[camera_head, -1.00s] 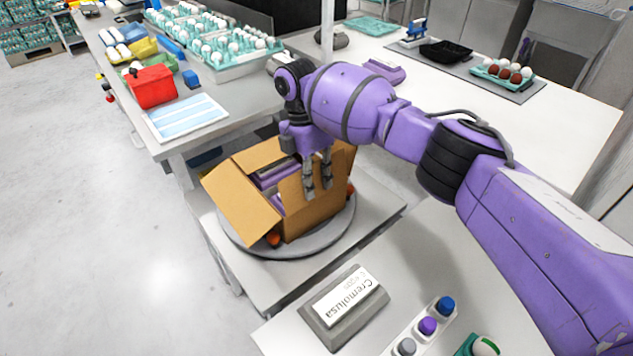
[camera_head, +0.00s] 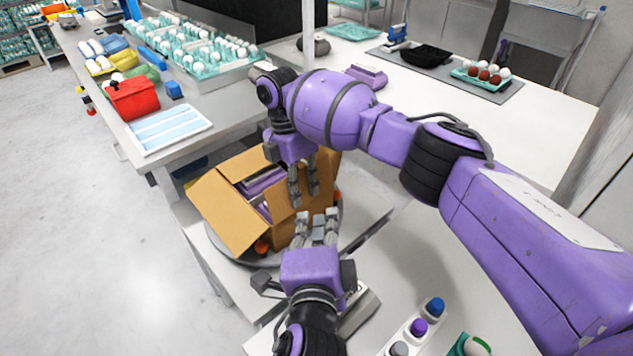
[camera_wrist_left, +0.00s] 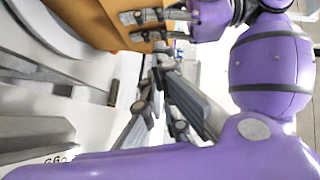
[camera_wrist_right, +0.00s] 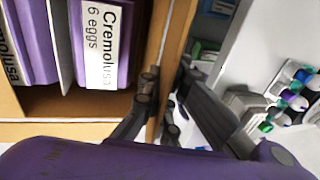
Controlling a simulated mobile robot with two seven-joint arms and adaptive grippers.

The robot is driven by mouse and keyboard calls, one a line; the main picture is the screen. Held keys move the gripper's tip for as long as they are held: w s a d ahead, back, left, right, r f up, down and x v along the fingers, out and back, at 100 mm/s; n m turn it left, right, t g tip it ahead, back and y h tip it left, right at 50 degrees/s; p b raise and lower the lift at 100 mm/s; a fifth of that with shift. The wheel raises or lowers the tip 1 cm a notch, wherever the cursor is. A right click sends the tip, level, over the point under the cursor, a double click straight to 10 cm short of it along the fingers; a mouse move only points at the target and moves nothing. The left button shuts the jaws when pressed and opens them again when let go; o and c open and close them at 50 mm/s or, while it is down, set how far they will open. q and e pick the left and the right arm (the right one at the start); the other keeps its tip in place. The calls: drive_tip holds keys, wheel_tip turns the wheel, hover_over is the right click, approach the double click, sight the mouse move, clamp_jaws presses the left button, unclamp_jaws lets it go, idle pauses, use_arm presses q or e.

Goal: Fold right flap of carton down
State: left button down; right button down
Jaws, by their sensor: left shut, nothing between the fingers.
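The open cardboard carton (camera_head: 230,214) sits on a round turntable, with one flap hanging outward on its left. Purple egg boxes (camera_head: 262,180) labelled Cremolusa are inside; they also show in the right wrist view (camera_wrist_right: 108,45). My right gripper (camera_head: 304,188) is over the carton's right side, its fingers apart on either side of an upright cardboard panel (camera_wrist_right: 172,30). My left gripper (camera_head: 317,222) is shut and empty, just outside the carton's near right side, its tips close below the right gripper. The right flap's fold is partly hidden by both grippers.
A grey block (camera_head: 362,312) with a label, partly behind my left arm, and a strip of coloured buttons (camera_head: 419,327) lie in front. A bench with egg trays (camera_head: 215,68) stands behind left. A white table (camera_head: 450,100) is behind right.

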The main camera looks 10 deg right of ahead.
use_arm(q)
drive_tip(key=x, duration=1.2)
drive_tip(key=shift+w+a+m, duration=0.3)
drive_tip(key=shift+w+m, duration=0.1)
drive_tip(key=shift+w, duration=0.1)
drive_tip(key=shift+r, duration=0.1)
drive_tip(key=shift+w+a, duration=0.45)
drive_tip(key=shift+w, duration=0.15)
use_arm(e)
drive_tip(key=shift+s, duration=0.1)
